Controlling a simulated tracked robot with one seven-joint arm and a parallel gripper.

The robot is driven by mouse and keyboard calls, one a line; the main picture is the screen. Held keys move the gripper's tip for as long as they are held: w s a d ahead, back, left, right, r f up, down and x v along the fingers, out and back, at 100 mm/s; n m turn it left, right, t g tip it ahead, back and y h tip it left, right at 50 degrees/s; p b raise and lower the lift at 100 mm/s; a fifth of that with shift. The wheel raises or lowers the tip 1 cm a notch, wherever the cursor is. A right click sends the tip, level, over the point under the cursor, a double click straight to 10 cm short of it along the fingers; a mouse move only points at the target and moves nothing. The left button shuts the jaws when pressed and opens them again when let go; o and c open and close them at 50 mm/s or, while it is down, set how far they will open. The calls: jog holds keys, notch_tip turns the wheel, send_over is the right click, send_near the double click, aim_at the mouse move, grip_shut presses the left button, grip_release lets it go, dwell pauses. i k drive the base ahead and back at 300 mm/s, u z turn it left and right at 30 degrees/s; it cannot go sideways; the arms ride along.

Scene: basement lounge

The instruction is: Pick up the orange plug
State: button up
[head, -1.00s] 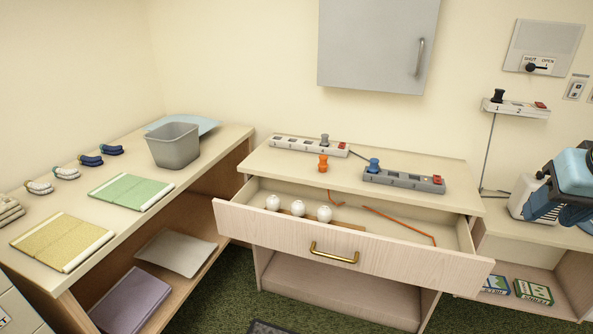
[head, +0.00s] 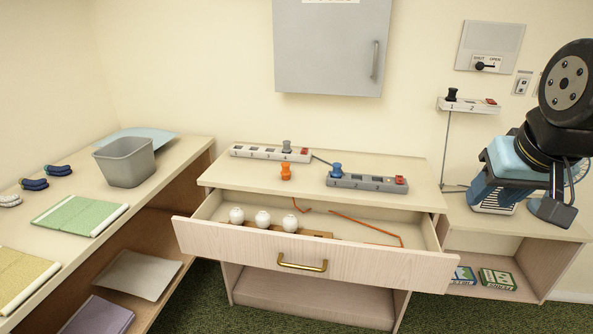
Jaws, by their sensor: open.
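The orange plug (head: 286,172) stands upright on the top of the drawer cabinet (head: 225,176), just in front of the white power strip (head: 262,153) and left of the grey power strip (head: 345,182). It is plugged into neither strip. A grey plug (head: 286,146) sits in the white strip, and a blue plug (head: 336,169) sits in the grey strip. My gripper (head: 553,207) hangs at the right, in front of the right-hand shelf, far from the orange plug. It is open; I see nothing held in it. Its fingers are partly unclear against the blue parts there.
The drawer (head: 225,248) stands open below, holding white balls (head: 262,219) and an orange cord (head: 365,226). A grey bin (head: 125,165) stands on the left counter. A black plug (head: 451,94) sits in the wall strip. A grey wall cabinet (head: 330,50) hangs above.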

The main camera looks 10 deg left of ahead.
aim_at(285, 172)
jog(key=i, duration=0.85)
jog(key=u, duration=0.05)
